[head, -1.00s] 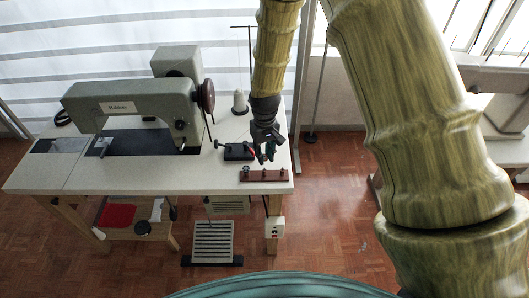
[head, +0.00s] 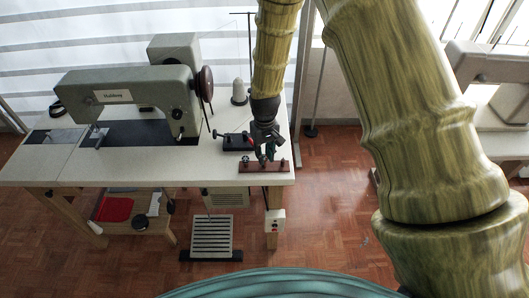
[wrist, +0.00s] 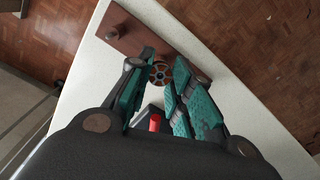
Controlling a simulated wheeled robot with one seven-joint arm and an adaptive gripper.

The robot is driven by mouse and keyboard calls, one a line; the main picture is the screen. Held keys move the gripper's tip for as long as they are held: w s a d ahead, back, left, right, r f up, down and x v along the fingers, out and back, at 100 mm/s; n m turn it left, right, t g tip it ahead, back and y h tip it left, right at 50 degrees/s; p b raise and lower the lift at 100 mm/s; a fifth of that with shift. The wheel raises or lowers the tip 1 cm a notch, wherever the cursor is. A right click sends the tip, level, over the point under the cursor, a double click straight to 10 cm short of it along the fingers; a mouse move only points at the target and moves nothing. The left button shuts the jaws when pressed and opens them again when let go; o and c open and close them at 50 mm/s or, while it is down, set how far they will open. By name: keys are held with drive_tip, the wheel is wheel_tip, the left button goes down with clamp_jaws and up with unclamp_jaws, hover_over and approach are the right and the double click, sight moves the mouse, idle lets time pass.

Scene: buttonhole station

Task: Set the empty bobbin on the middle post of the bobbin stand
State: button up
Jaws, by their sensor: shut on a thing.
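The bobbin (wrist: 159,73) is a small, dark, spoked wheel with a tan centre, held between my fingertips in the wrist view. My gripper (wrist: 158,80) has teal finger pads and is shut on it. The bobbin stand (wrist: 126,31) is a reddish-brown bar with upright posts. In the head view the stand (head: 249,167) lies along the table's front right edge, with my gripper (head: 266,157) just above its middle. The bobbin and fingers hide the middle post. I cannot tell whether the bobbin is touching it.
A black device with a red part (head: 234,141) sits on the table just behind the stand, also low between my fingers in the wrist view (wrist: 154,122). A grey-green sewing machine (head: 130,92) and a white thread cone (head: 239,90) stand farther back. The table's edge is close to the stand.

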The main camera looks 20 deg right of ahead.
drive_tip(key=shift+f, duration=0.3)
idle(1.1)
drive_tip(key=o, duration=0.8)
wheel_tip(320, 180, up, 12)
drive_tip(key=shift+w+d, duration=0.1)
idle(0.7)
